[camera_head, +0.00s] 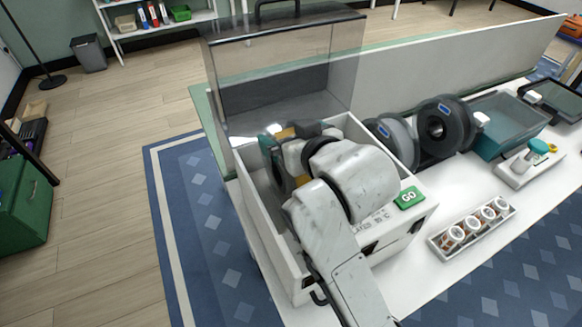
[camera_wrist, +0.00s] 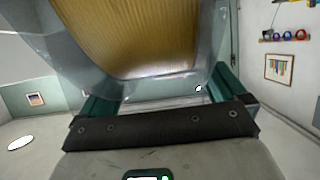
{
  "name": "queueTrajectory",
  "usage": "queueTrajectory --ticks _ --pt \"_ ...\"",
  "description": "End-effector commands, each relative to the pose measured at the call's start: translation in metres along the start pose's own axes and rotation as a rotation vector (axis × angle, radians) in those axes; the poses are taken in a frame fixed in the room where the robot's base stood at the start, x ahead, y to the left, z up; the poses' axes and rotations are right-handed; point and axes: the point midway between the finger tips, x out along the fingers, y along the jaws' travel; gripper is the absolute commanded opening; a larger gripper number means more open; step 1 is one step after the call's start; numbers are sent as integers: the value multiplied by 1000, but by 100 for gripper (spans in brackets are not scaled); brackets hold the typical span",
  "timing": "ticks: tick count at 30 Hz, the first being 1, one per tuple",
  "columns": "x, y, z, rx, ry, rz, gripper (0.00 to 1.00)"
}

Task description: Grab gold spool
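The gold spool (camera_wrist: 135,35) fills the top of the wrist view, very close, with gold windings between clear, greyish flanges. In the head view only a small gold patch (camera_head: 286,133) shows beside my gripper (camera_head: 280,165), inside the white open-topped box (camera_head: 262,232). In the wrist view my gripper (camera_wrist: 165,90) has its teal fingers wide apart, near the ends of the dark bar. The spool's lower edge lies in front of and partly between them. Contact between fingers and spool cannot be made out. My wrist hides most of the box's inside.
A clear smoky lid (camera_head: 290,80) stands raised behind the box. A green GO button (camera_head: 409,197) is at its front. Dark and grey spools (camera_head: 445,128) stand to the right, near a teal bin (camera_head: 505,125). A tray with several small rolls (camera_head: 472,232) lies in front.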

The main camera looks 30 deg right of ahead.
Motion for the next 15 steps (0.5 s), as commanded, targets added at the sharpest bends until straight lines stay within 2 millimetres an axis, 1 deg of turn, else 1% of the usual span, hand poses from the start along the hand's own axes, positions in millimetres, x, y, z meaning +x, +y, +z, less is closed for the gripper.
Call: queueTrajectory --ticks 1,2,15 --pt "0 0 0 0 0 0 92" --pt "0 0 0 0 0 0 89" --pt "0 0 0 0 0 0 47"
